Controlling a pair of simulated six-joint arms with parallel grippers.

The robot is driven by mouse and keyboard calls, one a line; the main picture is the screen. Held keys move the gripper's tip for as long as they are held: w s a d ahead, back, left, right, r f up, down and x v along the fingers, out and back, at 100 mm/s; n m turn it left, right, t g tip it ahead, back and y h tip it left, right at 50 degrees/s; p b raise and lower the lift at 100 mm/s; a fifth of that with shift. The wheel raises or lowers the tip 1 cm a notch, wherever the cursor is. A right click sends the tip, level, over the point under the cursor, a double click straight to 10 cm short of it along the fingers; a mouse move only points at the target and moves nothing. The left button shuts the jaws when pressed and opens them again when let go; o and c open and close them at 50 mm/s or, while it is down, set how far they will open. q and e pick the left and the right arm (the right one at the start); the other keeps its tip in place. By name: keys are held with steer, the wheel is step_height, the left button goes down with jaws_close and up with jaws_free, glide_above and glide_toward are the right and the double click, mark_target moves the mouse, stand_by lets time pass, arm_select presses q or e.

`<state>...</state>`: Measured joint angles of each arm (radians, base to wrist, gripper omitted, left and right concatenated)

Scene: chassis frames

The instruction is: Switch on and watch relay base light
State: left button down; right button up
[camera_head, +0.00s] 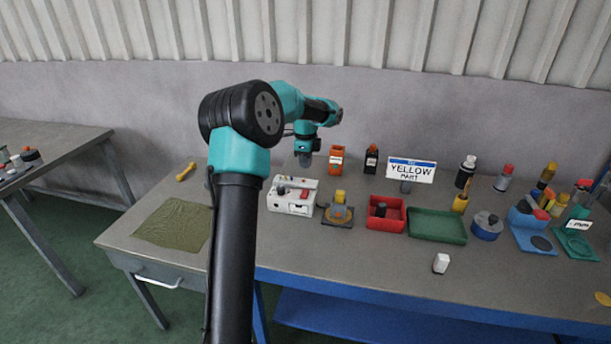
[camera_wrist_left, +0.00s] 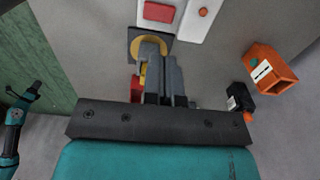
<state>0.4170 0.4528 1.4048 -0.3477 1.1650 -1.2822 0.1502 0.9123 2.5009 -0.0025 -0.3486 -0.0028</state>
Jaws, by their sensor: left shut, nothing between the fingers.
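A white box (camera_head: 291,196) with a red part and dark parts on top stands left of centre; I take it for the relay base. The left wrist view shows part of a white panel (camera_wrist_left: 183,22) with a red rectangle (camera_wrist_left: 158,12) and a small orange-red round spot (camera_wrist_left: 203,12); I cannot tell whether it is lit. My left gripper (camera_head: 305,160) is above the table behind the white box, apart from it. Its fingers (camera_wrist_left: 153,75) are shut and empty. My right gripper (camera_wrist_left: 30,92) shows small in the left wrist view; its jaws are unclear.
A yellow-topped piece on a dark base (camera_head: 338,212), a red tray (camera_head: 400,222) and a green tray (camera_head: 437,238) stand right of the white box. An orange holder (camera_head: 337,153) and black bottle (camera_head: 371,158) are behind. A green cloth (camera_head: 172,223) lies left.

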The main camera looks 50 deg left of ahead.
mark_target(304, 195)
arm_select(q)
steer(key=shift+r, duration=1.65)
steer(key=shift+s, duration=0.1)
steer(key=shift+s+d, duration=0.3)
steer(key=shift+s, duration=0.25)
step_height(304, 195, down, 14)
